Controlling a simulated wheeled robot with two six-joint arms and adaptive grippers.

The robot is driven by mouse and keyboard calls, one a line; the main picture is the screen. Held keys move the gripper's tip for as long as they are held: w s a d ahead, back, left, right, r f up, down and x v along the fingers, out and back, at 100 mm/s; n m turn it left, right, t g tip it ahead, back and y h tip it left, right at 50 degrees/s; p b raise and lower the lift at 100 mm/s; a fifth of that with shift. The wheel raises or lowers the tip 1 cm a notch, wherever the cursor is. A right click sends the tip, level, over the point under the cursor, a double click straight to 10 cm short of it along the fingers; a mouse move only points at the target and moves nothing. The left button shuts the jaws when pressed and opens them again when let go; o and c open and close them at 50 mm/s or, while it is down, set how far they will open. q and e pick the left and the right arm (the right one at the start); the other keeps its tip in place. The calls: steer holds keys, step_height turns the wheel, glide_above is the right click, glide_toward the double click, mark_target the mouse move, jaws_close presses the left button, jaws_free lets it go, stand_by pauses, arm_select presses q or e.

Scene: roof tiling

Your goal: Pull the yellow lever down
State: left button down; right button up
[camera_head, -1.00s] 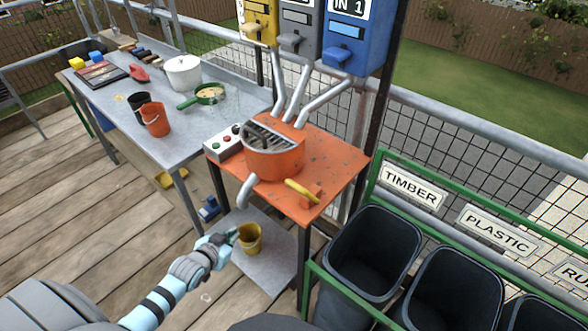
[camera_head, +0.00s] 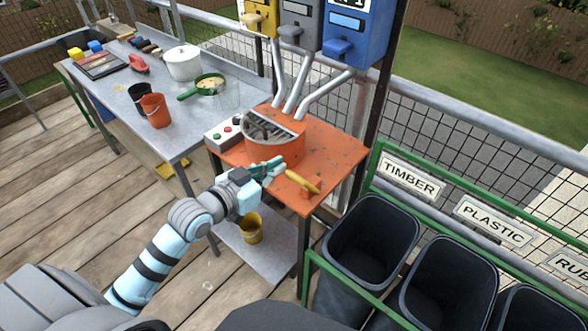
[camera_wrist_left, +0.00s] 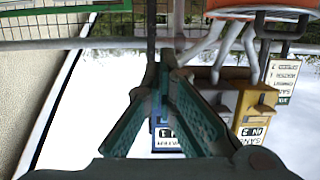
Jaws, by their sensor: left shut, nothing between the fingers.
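A yellow lever (camera_head: 302,183) sticks out at the front right of the orange mixer (camera_head: 275,148) on the orange table. A second yellow handle (camera_head: 251,20) is on the front of the yellow dispenser (camera_head: 262,8) at the top, whose upper part is cut off. My right gripper is not in view.
Grey and blue dispensers (camera_head: 355,35) stand beside the yellow one, with pipes running down to the mixer. A button box (camera_head: 223,135) sits left of the mixer. A yellow bucket (camera_head: 250,228) stands on the lower shelf. Black bins (camera_head: 370,240) are at the right.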

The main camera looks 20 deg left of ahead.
arm_select(q)
steer(key=b, duration=0.1)
glide_above(295, 178)
steer(key=w, duration=0.2)
step_height(295, 178, down, 2)
steer(key=f, duration=0.1)
steer(key=s+f, duration=0.1)
steer(key=shift+s+f, duration=0.1)
steer(key=shift+f, duration=0.2)
steer(key=shift+s+a+f+b, duration=0.1)
steer(key=shift+s+f+b, duration=0.2)
steer(key=shift+s+f, duration=0.15)
